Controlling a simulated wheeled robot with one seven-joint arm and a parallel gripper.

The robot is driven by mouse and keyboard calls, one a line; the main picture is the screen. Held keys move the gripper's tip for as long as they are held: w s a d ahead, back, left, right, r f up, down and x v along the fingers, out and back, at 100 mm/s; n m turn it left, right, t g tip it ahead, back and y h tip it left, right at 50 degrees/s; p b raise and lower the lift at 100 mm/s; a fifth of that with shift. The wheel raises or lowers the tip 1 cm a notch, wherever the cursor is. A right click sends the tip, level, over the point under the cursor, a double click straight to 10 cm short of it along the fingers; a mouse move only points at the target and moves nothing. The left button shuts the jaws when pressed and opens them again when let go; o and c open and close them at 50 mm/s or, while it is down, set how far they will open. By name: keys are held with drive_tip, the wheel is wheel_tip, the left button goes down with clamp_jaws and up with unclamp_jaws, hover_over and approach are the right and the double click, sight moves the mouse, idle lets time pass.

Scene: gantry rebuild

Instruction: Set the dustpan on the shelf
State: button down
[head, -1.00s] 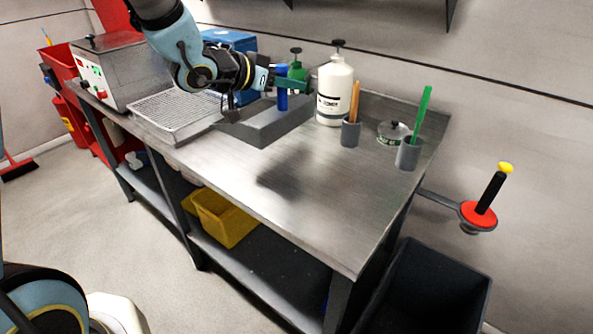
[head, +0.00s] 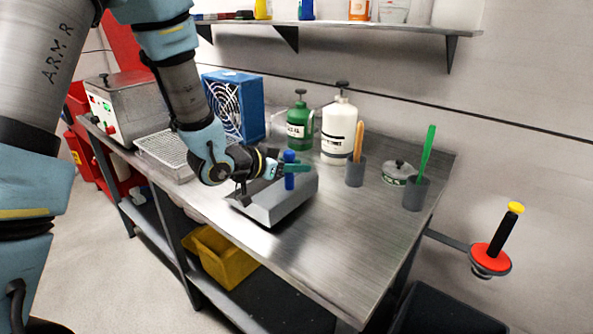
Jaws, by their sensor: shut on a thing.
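The dustpan (head: 282,203) is a grey pan with a blue upright handle (head: 289,180). My gripper (head: 288,169) is shut on the blue handle, its teal fingers on either side. The pan is over the middle of the steel bench, in front of the bottles; I cannot tell how high it is above the top. A wall shelf (head: 400,27) runs along the top of the head view, with brackets below and several small items on it.
A green bottle (head: 299,125), a white pump bottle (head: 338,130), grey cups (head: 355,172) and a small lidded tin (head: 397,172) stand on the steel bench (head: 345,235). A blue fan box (head: 233,105) is behind my arm. The bench front right is clear.

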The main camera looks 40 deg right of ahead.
drive_tip(key=shift+f, duration=0.85)
drive_tip(key=shift+f, duration=0.1)
drive_tip(key=c, duration=0.7)
unclamp_jaws()
drive_tip(key=shift+o, duration=0.2)
